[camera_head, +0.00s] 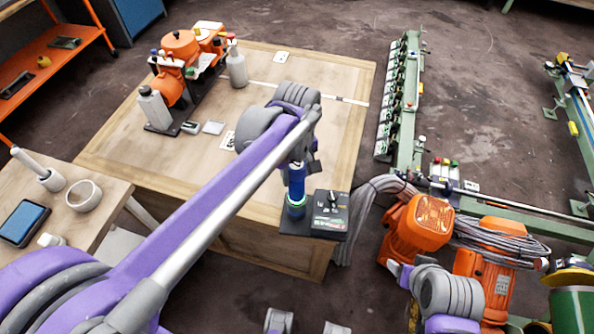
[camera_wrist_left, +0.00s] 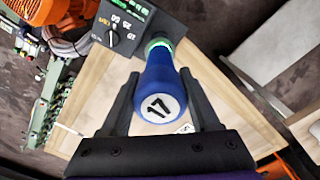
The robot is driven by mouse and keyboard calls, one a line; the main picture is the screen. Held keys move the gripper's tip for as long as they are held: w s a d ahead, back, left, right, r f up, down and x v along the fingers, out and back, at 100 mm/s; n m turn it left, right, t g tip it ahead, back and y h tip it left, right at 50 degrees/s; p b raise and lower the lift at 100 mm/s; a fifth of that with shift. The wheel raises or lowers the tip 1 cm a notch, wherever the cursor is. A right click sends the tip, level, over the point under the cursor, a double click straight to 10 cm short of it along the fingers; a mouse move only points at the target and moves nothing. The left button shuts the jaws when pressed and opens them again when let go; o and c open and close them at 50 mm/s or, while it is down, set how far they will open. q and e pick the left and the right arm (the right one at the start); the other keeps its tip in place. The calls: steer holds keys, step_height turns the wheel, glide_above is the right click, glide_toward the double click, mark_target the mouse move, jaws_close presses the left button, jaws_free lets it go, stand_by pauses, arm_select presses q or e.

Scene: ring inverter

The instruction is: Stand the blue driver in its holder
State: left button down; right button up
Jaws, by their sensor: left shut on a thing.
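The blue driver (camera_head: 296,184) stands about upright with its lower end at the green-ringed socket of its holder (camera_head: 325,222), a dark box with a dial at the wooden table's front right corner. My left gripper (camera_head: 300,166) is shut on the driver's upper part. In the left wrist view the driver (camera_wrist_left: 160,85) shows its end marked 17, between the fingers of my left gripper (camera_wrist_left: 161,77). The holder (camera_wrist_left: 122,28) lies beyond it, and a green ring shows at the driver's far end. How deep the driver sits is hidden. My right gripper is not in view.
Orange machines (camera_head: 180,60) and bottles stand at the wooden table's (camera_head: 340,120) back left. A green rail frame (camera_head: 400,100) runs along its right side. Orange motors and grey cables (camera_head: 370,205) crowd the space right of the holder. A small side table (camera_head: 110,190) is at left.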

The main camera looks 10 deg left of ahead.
arm_select(q)
steer(key=shift+f, duration=0.1)
steer(key=shift+c, duration=0.2)
jaws_free()
step_height(320, 180, up, 11)
steer(key=shift+f+p, duration=0.1)
steer(key=shift+p, duration=0.3)
steer(key=shift+s, duration=0.1)
steer(key=s+a+f+m+t+p, duration=0.1)
steer(key=s+a+f+m+t, duration=0.1)
steer(key=s+f, duration=0.4)
steer(key=s+a+f+m+t+p, duration=0.1)
steer(key=s+a+f+m+t, duration=0.2)
steer(key=s+f+m, duration=0.3)
steer(key=shift+s+a+m, duration=0.3)
steer(key=shift+s+a, duration=0.55)
steer(key=shift+a, duration=0.05)
